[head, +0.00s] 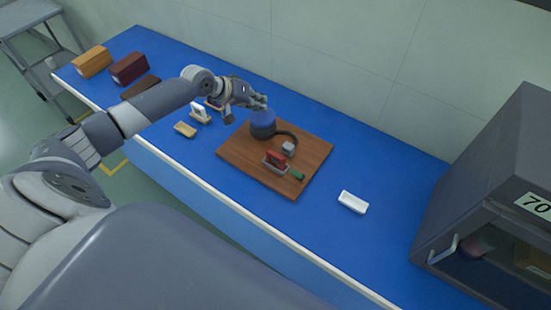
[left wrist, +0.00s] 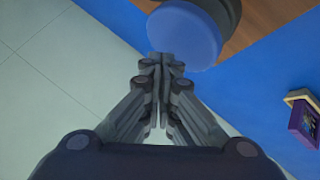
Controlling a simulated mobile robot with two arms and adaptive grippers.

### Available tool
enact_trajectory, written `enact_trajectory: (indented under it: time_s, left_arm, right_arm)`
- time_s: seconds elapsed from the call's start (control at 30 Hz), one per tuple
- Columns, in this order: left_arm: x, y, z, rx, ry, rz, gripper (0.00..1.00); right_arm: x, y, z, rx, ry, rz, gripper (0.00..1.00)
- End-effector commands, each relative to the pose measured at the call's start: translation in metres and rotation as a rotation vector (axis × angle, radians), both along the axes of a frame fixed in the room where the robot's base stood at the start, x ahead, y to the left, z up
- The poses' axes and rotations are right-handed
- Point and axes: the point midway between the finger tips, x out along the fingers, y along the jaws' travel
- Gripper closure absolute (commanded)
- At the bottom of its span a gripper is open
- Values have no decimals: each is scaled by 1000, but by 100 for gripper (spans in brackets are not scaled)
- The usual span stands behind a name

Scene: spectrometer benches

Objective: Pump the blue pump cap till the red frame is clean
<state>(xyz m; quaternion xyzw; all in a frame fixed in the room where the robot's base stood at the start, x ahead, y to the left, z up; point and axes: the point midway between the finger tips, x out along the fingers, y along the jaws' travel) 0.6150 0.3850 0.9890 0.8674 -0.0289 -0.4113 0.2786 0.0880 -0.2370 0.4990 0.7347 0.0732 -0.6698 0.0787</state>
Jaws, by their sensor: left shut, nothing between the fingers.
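The blue pump cap (head: 263,116) tops a dark round pump body (head: 262,131) on the brown wooden board (head: 240,158). A dark hose curves from the pump to a small grey block (head: 288,148). The red frame (head: 276,158) stands upright in a small holder on the board; I cannot tell how clean it is. My left gripper (head: 262,103) is shut and empty, right at the cap. In the left wrist view the closed fingertips (left wrist: 165,58) overlap the edge of the blue cap (left wrist: 190,35); I cannot tell whether they touch it. My right gripper is not in view.
A green-handled piece (head: 297,175) lies beside the red frame. A white block (head: 352,202) lies right of the board. A dark cabinet (head: 500,170) marked 70 stands at the right end. Small framed items (head: 200,113) and boxes (head: 128,68) stand left. The blue bench front is clear.

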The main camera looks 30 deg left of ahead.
Motion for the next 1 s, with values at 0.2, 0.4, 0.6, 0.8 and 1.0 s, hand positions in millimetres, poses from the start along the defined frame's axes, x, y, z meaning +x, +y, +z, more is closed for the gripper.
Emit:
enact_trajectory:
  time_s: [0.2,0.4,0.6,0.8,1.0]
  left_arm:
    - [0,0,7,0,-1,1,100]
    - [0,0,28,0,0,0,100]
    - [0,0,47,-1,0,-1,100]
    - [0,0,62,-1,-1,0,100]
    - [0,0,60,0,-1,1,100]
  right_arm:
    - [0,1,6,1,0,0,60]
    - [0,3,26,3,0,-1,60]
    - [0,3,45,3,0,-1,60]
    - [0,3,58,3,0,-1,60]
    - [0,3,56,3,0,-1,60]
